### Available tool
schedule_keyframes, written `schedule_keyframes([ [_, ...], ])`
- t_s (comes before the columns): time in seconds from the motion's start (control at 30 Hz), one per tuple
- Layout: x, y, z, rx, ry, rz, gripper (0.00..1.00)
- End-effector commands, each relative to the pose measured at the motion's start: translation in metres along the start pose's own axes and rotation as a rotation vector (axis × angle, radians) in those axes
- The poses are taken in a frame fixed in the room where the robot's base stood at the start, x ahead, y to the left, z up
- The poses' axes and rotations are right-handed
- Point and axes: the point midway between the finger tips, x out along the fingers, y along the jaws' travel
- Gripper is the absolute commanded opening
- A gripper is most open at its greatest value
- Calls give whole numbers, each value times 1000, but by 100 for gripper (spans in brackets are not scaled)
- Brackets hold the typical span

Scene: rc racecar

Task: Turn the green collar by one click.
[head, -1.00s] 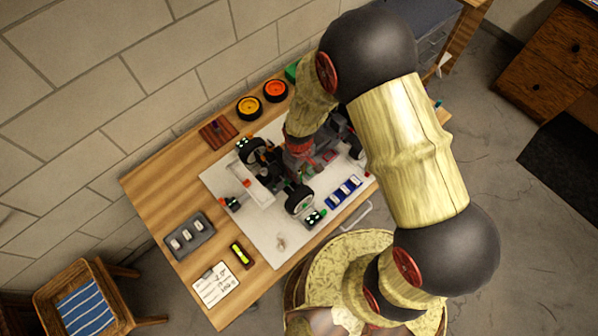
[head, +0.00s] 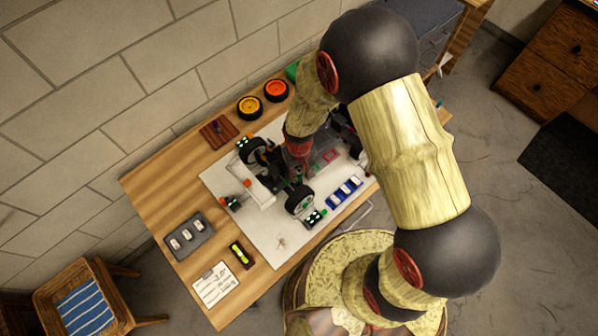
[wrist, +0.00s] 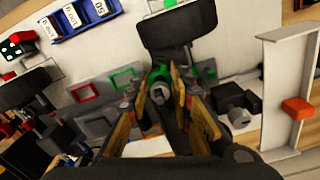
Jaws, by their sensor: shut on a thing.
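The RC car (head: 275,165) sits on a white mat on the workbench, with its black wheels (head: 299,199) showing beside my arm. In the wrist view, my gripper (wrist: 161,84) points down into the car with its two fingers close together around a small grey post. Green of the collar (wrist: 160,72) shows between the fingertips, and the fingers hide most of it. My gripper is shut on it. In the head view, my arm hides the collar and fingertips. The click position cannot be read.
A blue tray of labelled pieces (head: 344,192) lies beside the car, with a grey tray (head: 188,236) at the left. Orange and yellow wheels (head: 275,90) stand at the back. A black wheel (wrist: 178,30) and suspension parts crowd the fingers.

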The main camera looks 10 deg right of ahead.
Motion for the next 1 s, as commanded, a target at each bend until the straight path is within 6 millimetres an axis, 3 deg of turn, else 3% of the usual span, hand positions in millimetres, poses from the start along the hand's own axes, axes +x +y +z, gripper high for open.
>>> schedule_keyframes([
  [0.13, 0, 0, 0, 0, 0, 0, 0],
  [0.17, 0, 0, 0, 0, 0, 0, 24],
  [0.47, 0, 0, 0, -1, 0, 0, 41],
  [0.77, -1, 0, 0, -1, 1, 0, 41],
  [1.0, -29, 0, -2, -1, 6, 0, 41],
])
